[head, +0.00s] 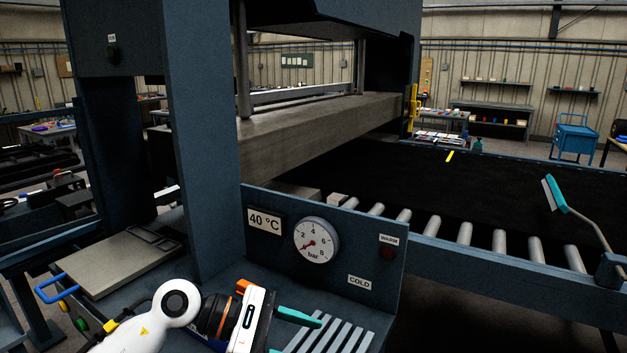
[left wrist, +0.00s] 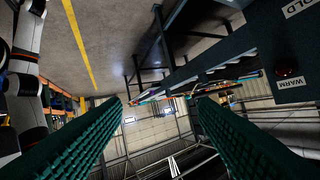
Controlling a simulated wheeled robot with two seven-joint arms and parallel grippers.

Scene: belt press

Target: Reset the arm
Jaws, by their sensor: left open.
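My left arm (head: 177,303) comes in low at the left of the head view, white with dark joints. My left gripper (head: 300,337) is at the bottom middle, in front of the press's gauge panel and over a slatted grey piece (head: 335,334). One teal finger shows clearly there; the other is mostly cut off by the picture's lower edge. In the left wrist view the gripper (left wrist: 158,100) has its two green ribbed fingers wide apart, with nothing between them. My right gripper is not in view.
The blue press frame (head: 204,150) stands close beyond my left arm. Its panel carries a pressure gauge (head: 316,241) and a 40 °C sign (head: 264,220). A roller conveyor (head: 466,229) with a black belt (head: 370,180) runs right.

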